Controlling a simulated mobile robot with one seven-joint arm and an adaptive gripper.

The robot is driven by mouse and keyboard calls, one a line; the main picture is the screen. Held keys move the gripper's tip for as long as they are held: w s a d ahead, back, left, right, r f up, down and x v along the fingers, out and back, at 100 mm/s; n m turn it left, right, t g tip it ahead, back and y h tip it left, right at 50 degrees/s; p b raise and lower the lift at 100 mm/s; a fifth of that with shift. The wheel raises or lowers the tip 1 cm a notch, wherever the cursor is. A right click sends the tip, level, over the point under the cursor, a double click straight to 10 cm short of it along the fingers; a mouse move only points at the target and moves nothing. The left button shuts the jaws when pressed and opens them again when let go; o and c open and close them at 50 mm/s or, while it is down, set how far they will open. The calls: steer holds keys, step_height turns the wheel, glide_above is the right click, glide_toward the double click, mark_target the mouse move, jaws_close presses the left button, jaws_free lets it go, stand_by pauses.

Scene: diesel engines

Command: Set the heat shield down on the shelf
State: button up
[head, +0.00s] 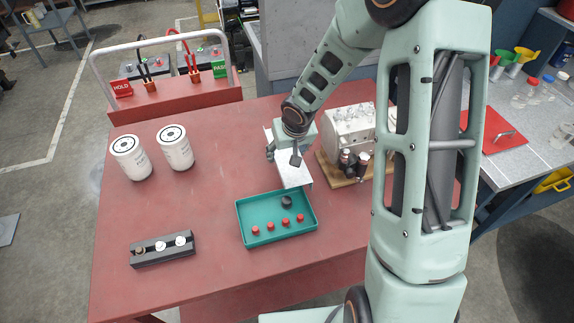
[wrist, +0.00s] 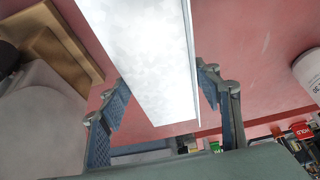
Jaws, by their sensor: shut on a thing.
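The heat shield (head: 294,174) is a pale, flat metal sheet with a narrow bent edge. My gripper (head: 284,152) is shut on it above the red table, between the engine block and the green tray. In the wrist view the heat shield (wrist: 145,50) lies between the two dark fingers of my gripper (wrist: 163,95) and runs up out of the picture. Its far end is out of the wrist view, and my gripper hides part of it in the head view. I cannot tell for sure which surface is the shelf.
The red table (head: 200,215) bears two white filters (head: 153,151), a dark block with plugs (head: 162,250), the green tray (head: 242,222) with red caps, and a grey engine part (head: 350,128) on a wooden board. A grey bench (head: 510,160) stands right. The table's left middle is clear.

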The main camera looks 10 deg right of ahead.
mark_target(288, 160)
steer(key=shift+s+f, duration=0.15)
steer(key=shift+f, duration=0.05)
steer(key=f, duration=0.1)
steer(key=f+b, duration=0.1)
steer(key=f, duration=0.1)
steer(key=shift+s+a, duration=0.1)
steer(key=shift+s, duration=0.2)
steer(key=shift+f+b, duration=0.25)
steer(key=shift+b, duration=0.05)
steer(key=shift+f, duration=0.1)
steer(key=o, duration=1.6)
